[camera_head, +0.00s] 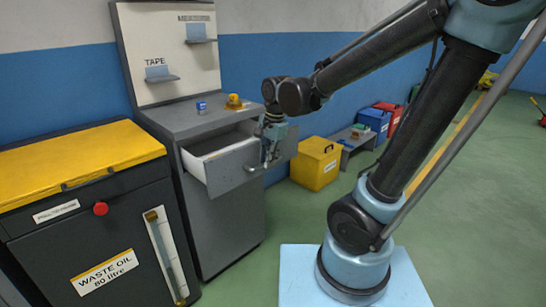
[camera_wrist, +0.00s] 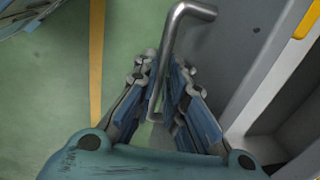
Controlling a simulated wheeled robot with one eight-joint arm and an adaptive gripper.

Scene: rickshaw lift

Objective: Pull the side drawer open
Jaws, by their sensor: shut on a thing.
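The side drawer (camera_head: 228,170) of the grey cabinet stands partly open, with its white inside showing in the head view. Its white side wall also shows at the right of the wrist view (camera_wrist: 268,88). My gripper (camera_head: 267,158) is at the drawer front. In the wrist view my gripper (camera_wrist: 165,75) has its two fingers on either side of the bent metal drawer handle (camera_wrist: 185,12) and is shut on it. Part of the handle is hidden between the fingers.
A waste oil bin with a yellow lid (camera_head: 80,160) stands left of the cabinet (camera_head: 228,225). A small blue item (camera_head: 201,107) and a yellow item (camera_head: 234,101) sit on the cabinet top. A yellow box (camera_head: 316,165) stands behind my gripper. Green floor in front is clear.

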